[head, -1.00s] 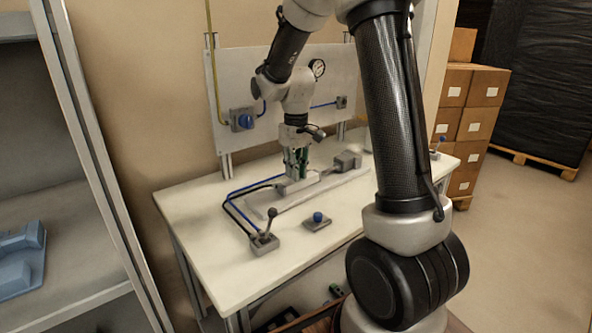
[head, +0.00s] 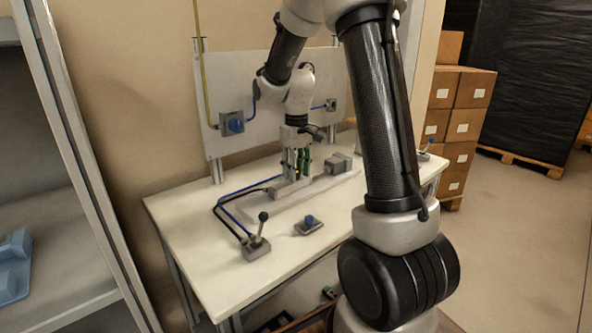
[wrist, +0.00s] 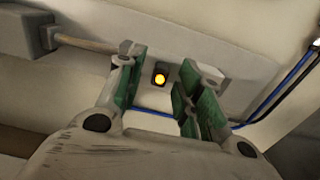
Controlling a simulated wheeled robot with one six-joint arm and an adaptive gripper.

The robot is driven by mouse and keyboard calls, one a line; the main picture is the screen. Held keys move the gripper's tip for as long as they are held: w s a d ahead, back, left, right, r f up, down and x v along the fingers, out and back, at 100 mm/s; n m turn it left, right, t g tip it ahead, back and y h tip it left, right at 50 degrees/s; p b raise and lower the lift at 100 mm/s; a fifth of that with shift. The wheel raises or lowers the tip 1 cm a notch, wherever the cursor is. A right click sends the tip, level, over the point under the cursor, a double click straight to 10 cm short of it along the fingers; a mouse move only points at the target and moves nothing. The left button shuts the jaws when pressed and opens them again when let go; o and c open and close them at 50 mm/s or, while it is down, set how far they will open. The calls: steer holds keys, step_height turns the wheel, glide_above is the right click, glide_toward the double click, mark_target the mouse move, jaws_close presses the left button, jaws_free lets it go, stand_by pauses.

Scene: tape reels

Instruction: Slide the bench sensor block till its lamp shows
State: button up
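The sensor block (wrist: 161,67) is a small dark block on the pale grey rail part in the wrist view. Its lamp (wrist: 159,79) glows orange-yellow. My gripper (wrist: 157,82) has its green-padded fingers apart, one on each side of the block in the picture, with a visible gap on both sides. In the head view my gripper (head: 297,165) points down over the grey assembly on the bench (head: 190,235). The sensor block cannot be made out clearly there.
A grey end block (head: 338,163) with a rod sits right of my gripper. A lever box (head: 256,245) and a blue-button box (head: 309,224) stand in front. Blue and black hoses (head: 222,207) run at the left. A panel with a blue knob (head: 235,124) stands behind.

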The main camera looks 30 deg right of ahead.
step_height(320, 180, up, 12)
stand_by(0.6)
stand_by(0.4)
steer(key=s+a+r+m+t, duration=0.1)
steer(key=s+t, duration=0.1)
steer(key=s, duration=1)
steer(key=s+a+r+m+t, duration=0.1)
steer(key=s+a+t, duration=0.1)
steer(key=s, duration=1.1)
steer(key=shift+s, duration=0.15)
steer(key=shift+c, duration=0.4)
